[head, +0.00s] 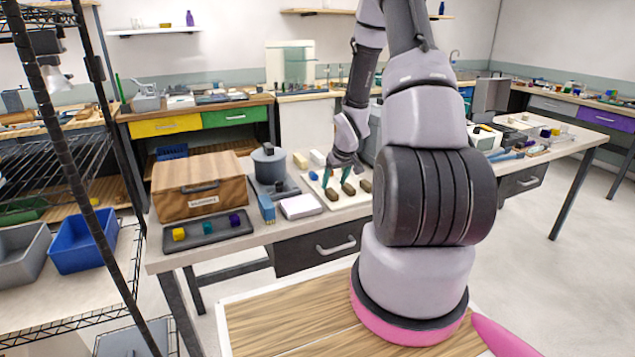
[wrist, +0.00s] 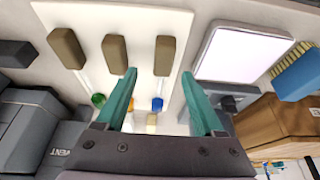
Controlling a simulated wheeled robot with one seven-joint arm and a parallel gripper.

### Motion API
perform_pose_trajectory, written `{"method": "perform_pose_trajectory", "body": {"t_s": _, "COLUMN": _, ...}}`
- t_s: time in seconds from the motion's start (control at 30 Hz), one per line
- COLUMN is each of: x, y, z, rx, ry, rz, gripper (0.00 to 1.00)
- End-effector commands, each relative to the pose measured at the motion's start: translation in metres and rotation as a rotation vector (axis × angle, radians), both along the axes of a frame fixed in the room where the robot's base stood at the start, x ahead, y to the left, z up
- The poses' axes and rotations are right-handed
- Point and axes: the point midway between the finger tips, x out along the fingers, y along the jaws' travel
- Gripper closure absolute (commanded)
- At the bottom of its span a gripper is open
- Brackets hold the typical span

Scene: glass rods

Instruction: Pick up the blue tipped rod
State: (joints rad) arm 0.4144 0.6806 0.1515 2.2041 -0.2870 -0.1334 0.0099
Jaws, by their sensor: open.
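The blue tipped rod has a brown handle (wrist: 165,55) and a blue tip (wrist: 157,104); it lies on a white board (wrist: 88,15). In the wrist view it is the rightmost of three rods. Its handle seems to be the leftmost brown one (head: 332,194) in the head view. My gripper (wrist: 158,75) is open and empty, its teal fingers on either side of the blue tipped rod in the picture. The height gap is hard to judge. In the head view my gripper (head: 338,175) hangs over the board.
Beside it lie a green tipped rod (wrist: 67,48) and a rod with an orange tip (wrist: 115,50). A white pad (wrist: 243,52) and a blue brush (wrist: 298,82) lie to the right. A wooden box (head: 198,185) and a grey pot (head: 269,163) stand left of the board in the head view.

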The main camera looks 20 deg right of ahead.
Motion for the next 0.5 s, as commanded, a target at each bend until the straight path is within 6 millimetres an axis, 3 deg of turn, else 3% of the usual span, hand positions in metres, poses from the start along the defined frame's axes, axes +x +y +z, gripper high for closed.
{"method": "perform_pose_trajectory", "body": {"t_s": 0.2, "x": 0.013, "y": 0.006, "z": -0.031, "rx": 0.001, "ry": 0.004, "rz": 0.0, "gripper": 0.3}}
{"method": "perform_pose_trajectory", "body": {"t_s": 0.5, "x": 0.016, "y": 0.005, "z": -0.037, "rx": 0.0, "ry": 0.001, "rz": -0.001, "gripper": 0.3}}
